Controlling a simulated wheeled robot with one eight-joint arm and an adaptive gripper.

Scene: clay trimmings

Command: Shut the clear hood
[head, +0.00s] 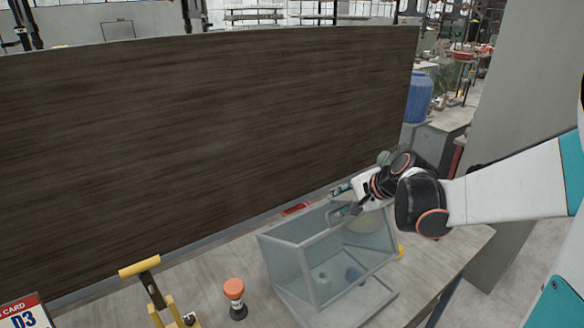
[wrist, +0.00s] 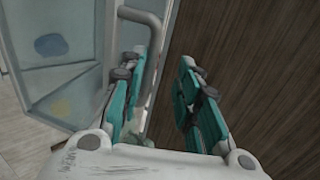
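The clear hood (head: 290,256) is a see-through, grey-edged box on the table, right of centre in the head view. Bluish lumps show through its panes. Its panes (wrist: 60,50) fill the left of the wrist view. A bent grey handle (wrist: 153,60) stands at the hood's edge and reaches between my fingers. My gripper (wrist: 162,100) is open, with its teal fingers apart on either side of the handle, which is closer to the left finger. In the head view my gripper (head: 350,204) is at the hood's upper back edge. Whether it touches the handle is unclear.
A tall dark wooden board (head: 200,130) stands behind the table. A yellow-handled tool (head: 140,267), an orange-topped knob (head: 234,290) and a card (head: 24,313) are left of the hood. A red item (head: 296,208) lies behind it. The bare table (head: 455,245) continues right.

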